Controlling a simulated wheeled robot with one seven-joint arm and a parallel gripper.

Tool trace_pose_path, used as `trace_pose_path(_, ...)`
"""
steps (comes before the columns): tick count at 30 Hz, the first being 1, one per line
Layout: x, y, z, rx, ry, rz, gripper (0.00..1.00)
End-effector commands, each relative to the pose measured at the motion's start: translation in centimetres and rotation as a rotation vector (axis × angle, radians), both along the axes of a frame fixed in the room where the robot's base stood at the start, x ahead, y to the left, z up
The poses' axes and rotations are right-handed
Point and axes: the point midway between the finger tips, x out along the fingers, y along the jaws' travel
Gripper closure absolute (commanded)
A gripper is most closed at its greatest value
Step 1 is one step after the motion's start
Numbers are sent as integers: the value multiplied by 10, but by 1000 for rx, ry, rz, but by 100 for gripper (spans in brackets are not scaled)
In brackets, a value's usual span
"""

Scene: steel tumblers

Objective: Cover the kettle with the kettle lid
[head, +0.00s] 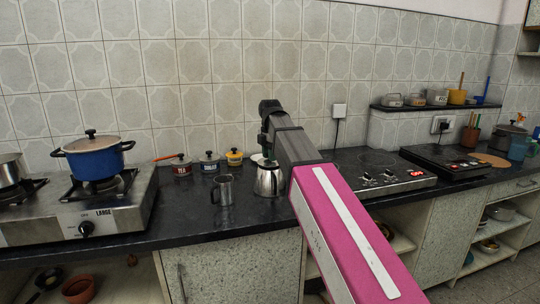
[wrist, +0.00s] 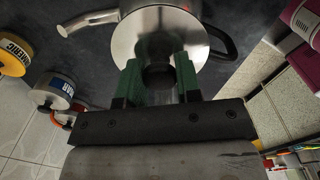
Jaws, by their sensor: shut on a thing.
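The steel kettle (head: 269,182) stands on the dark counter, partly behind my arm. In the wrist view its spout (wrist: 92,21) points left and its black handle (wrist: 228,42) curves out at the right. My gripper (wrist: 158,77) has its green fingers shut on the dark knob of the kettle lid (wrist: 128,42), a shiny steel disc. In the head view my gripper (head: 265,148) is right above the kettle. The lid is over the kettle's top; I cannot tell whether it rests on the rim or hovers just above.
A steel tumbler (head: 224,190) stands left of the kettle. Several small labelled pots, one yellow (head: 234,157), line the wall behind. A blue pot (head: 94,156) sits on the gas stove at left. A cooktop (head: 380,177) lies to the right. The front counter is clear.

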Motion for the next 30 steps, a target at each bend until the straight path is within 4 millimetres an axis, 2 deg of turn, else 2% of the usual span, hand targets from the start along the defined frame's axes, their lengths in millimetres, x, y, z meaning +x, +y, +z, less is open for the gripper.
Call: trace_pose_path(30,0,0,-8,-1,1,0,91)
